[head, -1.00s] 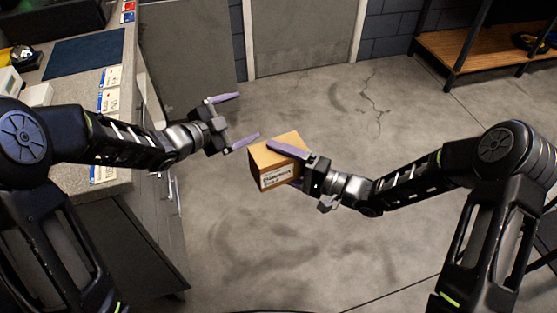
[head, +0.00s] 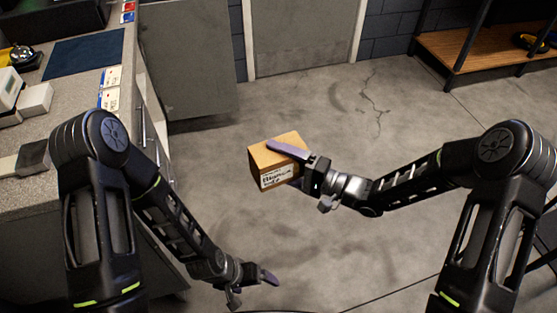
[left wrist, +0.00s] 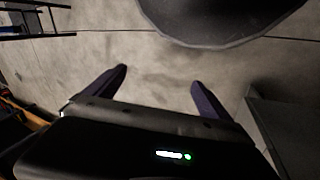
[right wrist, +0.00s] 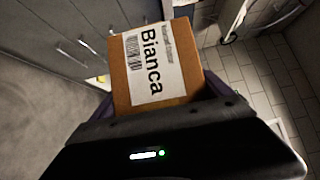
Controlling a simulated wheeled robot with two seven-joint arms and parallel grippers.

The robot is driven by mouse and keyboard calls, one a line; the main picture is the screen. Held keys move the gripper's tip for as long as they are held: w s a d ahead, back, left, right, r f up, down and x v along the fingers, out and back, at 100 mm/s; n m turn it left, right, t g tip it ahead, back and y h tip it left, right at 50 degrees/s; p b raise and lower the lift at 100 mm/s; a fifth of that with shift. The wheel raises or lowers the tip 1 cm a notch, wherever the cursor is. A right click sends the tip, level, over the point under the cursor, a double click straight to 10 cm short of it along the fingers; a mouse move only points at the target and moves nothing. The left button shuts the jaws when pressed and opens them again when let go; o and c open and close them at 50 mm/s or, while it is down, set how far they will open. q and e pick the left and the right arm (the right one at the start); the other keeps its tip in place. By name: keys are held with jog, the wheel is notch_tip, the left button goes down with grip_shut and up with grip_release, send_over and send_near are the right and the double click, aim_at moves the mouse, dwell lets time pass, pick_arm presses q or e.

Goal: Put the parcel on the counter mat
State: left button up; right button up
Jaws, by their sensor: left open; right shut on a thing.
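The parcel (head: 274,164) is a brown cardboard box with a white label. My right gripper (head: 290,158) is shut on it and holds it in the air over the floor, right of the counter. In the right wrist view the parcel (right wrist: 182,85) sits between the fingers and its label reads "Bianca". The counter mat (head: 84,54) is a flat dark blue rectangle on the counter at the upper left, with its top bare. My left gripper (head: 256,286) is low at the bottom of the head view. It is open and empty in the left wrist view (left wrist: 160,85).
The grey counter (head: 60,118) runs along the left, with cards (head: 109,88) at its edge and a white device (head: 10,88) nearer me. A grey door panel (head: 188,60) stands beyond it. A wooden shelf (head: 470,48) is at the upper right. The middle floor is clear.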

aim_at(294, 139)
dwell(0.3)
jog(key=shift+w+r, duration=0.1)
jog(key=shift+r, duration=0.05)
jog(key=shift+w+d+r+t, duration=0.15)
jog(key=shift+w+t, duration=0.05)
jog(key=shift+t, duration=0.1)
jog(key=w+d+r+m+t+h, duration=0.1)
jog(key=w+d+m+t+h, duration=0.1)
jog(key=w+d+r+m+t, duration=0.1)
jog(key=w, duration=0.1)
jog(key=shift+d+r+t+h, duration=0.25)
jog(key=shift+r+t+h, duration=0.05)
jog(key=shift+r+h, duration=0.1)
jog(key=w+d+r+m+t+h, duration=0.1)
jog(key=w+d+m+t+h, duration=0.1)
jog(key=d+m+h, duration=0.3)
jog(key=w+d+r+m+t+h, duration=0.1)
jog(key=d+m+t+h, duration=0.3)
jog(key=d+h, duration=0.4)
jog(key=w+d, duration=0.1)
jog(key=d, duration=0.3)
jog(key=shift+d+m, duration=0.35)
jog(key=shift+m, duration=0.05)
